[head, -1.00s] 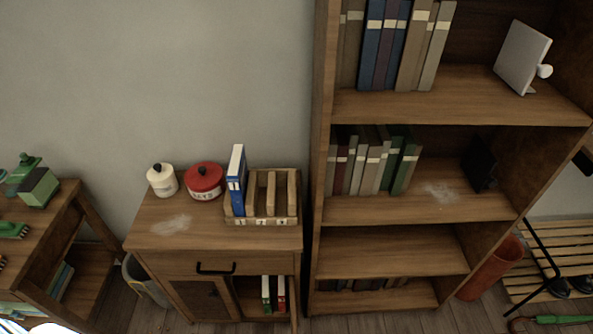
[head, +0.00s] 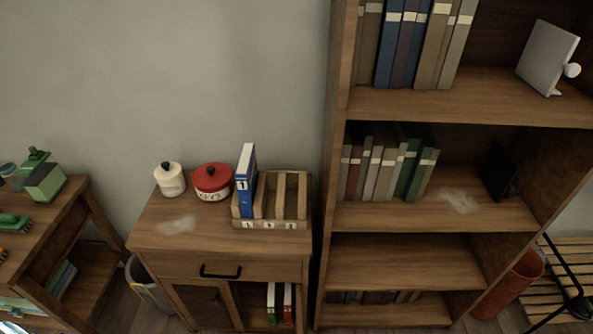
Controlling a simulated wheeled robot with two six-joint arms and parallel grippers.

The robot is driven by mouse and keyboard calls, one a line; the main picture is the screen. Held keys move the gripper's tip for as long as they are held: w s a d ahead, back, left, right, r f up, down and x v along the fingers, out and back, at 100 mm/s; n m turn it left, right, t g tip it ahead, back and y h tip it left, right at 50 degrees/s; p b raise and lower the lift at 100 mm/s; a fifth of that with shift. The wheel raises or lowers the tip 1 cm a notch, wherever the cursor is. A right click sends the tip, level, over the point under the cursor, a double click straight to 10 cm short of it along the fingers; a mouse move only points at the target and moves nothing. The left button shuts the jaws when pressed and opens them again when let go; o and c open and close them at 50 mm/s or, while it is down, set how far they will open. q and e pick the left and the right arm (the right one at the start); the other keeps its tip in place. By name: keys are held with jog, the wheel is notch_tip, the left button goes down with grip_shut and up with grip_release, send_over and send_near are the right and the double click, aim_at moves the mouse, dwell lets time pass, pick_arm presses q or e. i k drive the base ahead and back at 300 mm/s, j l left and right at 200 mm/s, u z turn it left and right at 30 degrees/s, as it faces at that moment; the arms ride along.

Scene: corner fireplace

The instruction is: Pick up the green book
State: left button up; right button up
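A green book (head: 271,303) with a white spine stands upright in the open lower compartment of the small wooden cabinet (head: 175,265). A red book (head: 287,303) of like shape stands just right of it. A blue book (head: 245,185) stands in the leftmost slot of a wooden rack (head: 290,225) on the cabinet top; the rack's other slots look empty. Dark green books (head: 414,172) also stand at the right end of a row on the tall bookcase's middle shelf. Neither of my grippers is in view.
A white jar (head: 169,180) and a red canister (head: 212,182) stand left of the rack. The tall bookcase (head: 335,180) rises close to the cabinet's right side. A bin (head: 148,290) and a side table (head: 75,215) are at the left.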

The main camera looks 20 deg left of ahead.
aim_at(272, 301)
jog(key=k+u, duration=0.15)
jog(key=k, duration=0.25)
jog(key=k+j+u, duration=0.2)
jog(key=k, duration=0.15)
jog(key=k+j+u, duration=0.15)
jog(key=k, duration=0.25)
